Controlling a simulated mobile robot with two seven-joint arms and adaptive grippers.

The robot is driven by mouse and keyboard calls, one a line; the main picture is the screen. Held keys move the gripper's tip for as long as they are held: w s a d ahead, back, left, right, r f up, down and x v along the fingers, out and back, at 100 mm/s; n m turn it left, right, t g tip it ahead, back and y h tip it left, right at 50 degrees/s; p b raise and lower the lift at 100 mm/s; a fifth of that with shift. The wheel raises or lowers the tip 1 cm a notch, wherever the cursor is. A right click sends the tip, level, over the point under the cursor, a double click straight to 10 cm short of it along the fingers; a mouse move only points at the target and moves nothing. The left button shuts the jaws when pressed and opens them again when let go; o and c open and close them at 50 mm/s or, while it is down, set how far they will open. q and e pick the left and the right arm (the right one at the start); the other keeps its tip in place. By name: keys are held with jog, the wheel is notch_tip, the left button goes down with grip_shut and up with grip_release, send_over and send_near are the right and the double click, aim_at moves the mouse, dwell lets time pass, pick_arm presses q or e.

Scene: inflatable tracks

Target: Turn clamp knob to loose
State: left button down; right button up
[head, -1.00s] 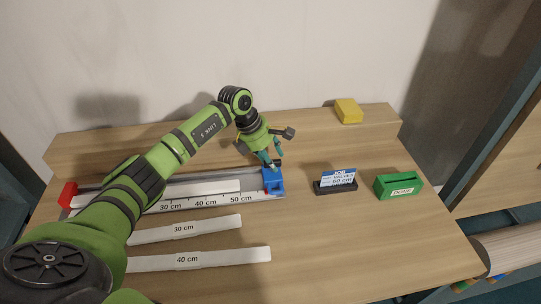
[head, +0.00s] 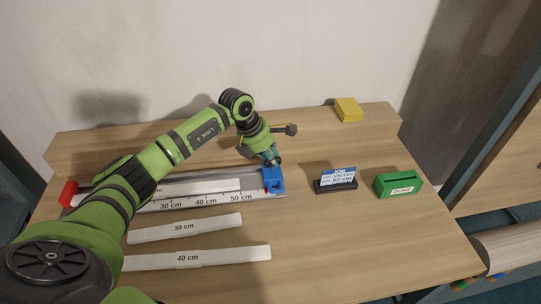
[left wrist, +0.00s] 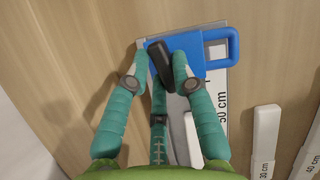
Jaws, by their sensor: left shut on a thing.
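The blue clamp (head: 274,182) sits at the right end of the white ruler track (head: 215,200), near its 50 cm mark. In the left wrist view the clamp (left wrist: 192,43) has a square loop on its right side, and its black knob (left wrist: 160,63) is a short bar on top. My left gripper (head: 272,162) reaches down onto the clamp from above. In the left wrist view its teal fingers (left wrist: 160,68) are shut around the knob. The fingers hide most of the knob in the head view. My right gripper is not in view.
A red end stop (head: 68,194) is at the track's left end. Loose strips marked 30 cm (head: 205,224) and 40 cm (head: 225,256) lie in front. A job card in a black holder (head: 336,186), a green DONE box (head: 399,187) and a yellow block (head: 348,110) stand to the right.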

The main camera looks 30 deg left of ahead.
pick_arm(q)
jog(key=n+y, duration=0.1)
jog(key=n, duration=0.1)
jog(key=shift+s+f+n, duration=0.1)
jog(key=shift+s+n, duration=0.05)
jog(key=shift+n, duration=0.25)
jog(key=n+y+b, duration=0.1)
jog(key=n, duration=0.1)
jog(key=shift+d+n+t, duration=0.1)
jog(key=shift+n+t, duration=0.3)
jog(key=n+y+b, duration=0.1)
jog(key=n, duration=0.1)
jog(key=n+y+b, duration=0.1)
jog(key=n, duration=0.2)
jog(key=shift+s+d+n, duration=0.1)
jog(key=shift+s+n, duration=0.1)
jog(key=shift+n, duration=0.1)
jog(key=c, duration=1)
grip_release()
jog(key=shift+c, duration=0.2)
